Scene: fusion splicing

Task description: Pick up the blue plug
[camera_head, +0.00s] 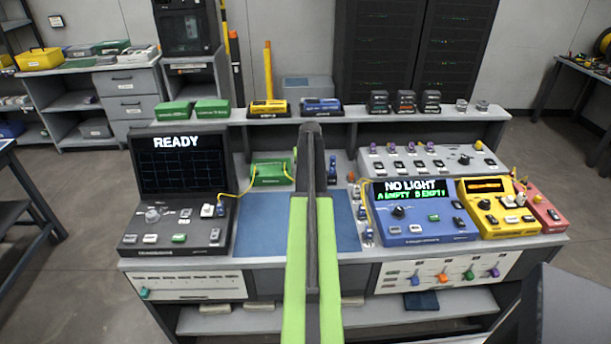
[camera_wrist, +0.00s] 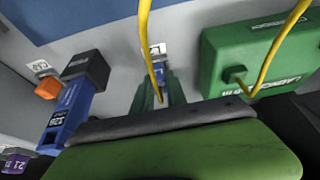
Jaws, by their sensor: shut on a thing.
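Another blue plug (camera_wrist: 68,112) with a black end lies to the left, apart from my fingers. In the head view, a blue connector (camera_head: 332,166) stands just right of my arm. My gripper is hidden behind my arm there.
A green box (camera_wrist: 255,55) with a yellow cable is close right of my gripper; it also shows in the head view (camera_head: 271,173). The black READY console (camera_head: 180,165) stands left, the blue NO LIGHT unit (camera_head: 420,212) right. A blue mat (camera_head: 262,225) has bare room.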

